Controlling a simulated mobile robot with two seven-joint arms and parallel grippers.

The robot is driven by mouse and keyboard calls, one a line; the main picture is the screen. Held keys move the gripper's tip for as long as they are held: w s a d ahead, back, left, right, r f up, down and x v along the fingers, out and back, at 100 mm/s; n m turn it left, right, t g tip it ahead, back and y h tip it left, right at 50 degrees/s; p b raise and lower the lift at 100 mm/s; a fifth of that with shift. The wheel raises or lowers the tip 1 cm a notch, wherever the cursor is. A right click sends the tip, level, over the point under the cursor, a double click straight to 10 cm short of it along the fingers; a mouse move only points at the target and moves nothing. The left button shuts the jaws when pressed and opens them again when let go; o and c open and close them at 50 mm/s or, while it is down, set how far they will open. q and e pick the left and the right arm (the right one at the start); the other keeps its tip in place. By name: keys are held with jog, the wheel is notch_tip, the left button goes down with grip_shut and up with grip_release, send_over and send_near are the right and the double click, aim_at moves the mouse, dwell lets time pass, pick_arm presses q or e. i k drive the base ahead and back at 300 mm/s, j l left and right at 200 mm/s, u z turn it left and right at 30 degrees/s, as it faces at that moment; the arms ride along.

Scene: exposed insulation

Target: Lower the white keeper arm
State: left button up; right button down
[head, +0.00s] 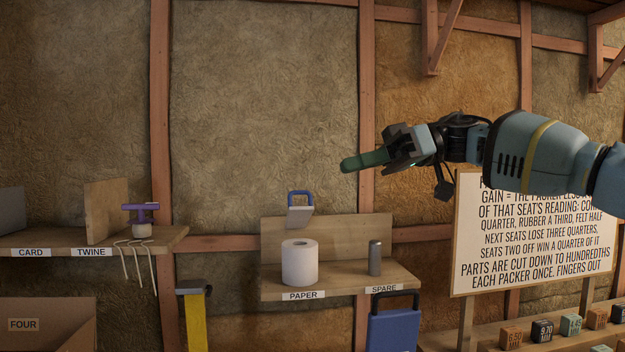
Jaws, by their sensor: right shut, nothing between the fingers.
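A pale grey-white plate with a blue handle (300,208) stands raised behind and above the white paper roll (300,265) on the shelf marked PAPER. It may be the white keeper arm, but I cannot tell for sure. My right gripper (352,163) reaches in from the right with its green fingers shut and empty. It appears above and to the right of the blue-handled plate, apart from it in the picture. My left gripper is not in view.
A grey cylinder (375,258) stands at the SPARE label. A purple-handled piece (141,213) with hanging twine is on the left shelf (174,238). A text board (535,240) stands at right, above several numbered blocks.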

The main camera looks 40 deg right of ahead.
aim_at(298, 216)
jog(key=i+l, duration=0.35)
jog(key=l, duration=0.2)
jog(key=i+l, duration=0.4)
jog(key=l, duration=0.1)
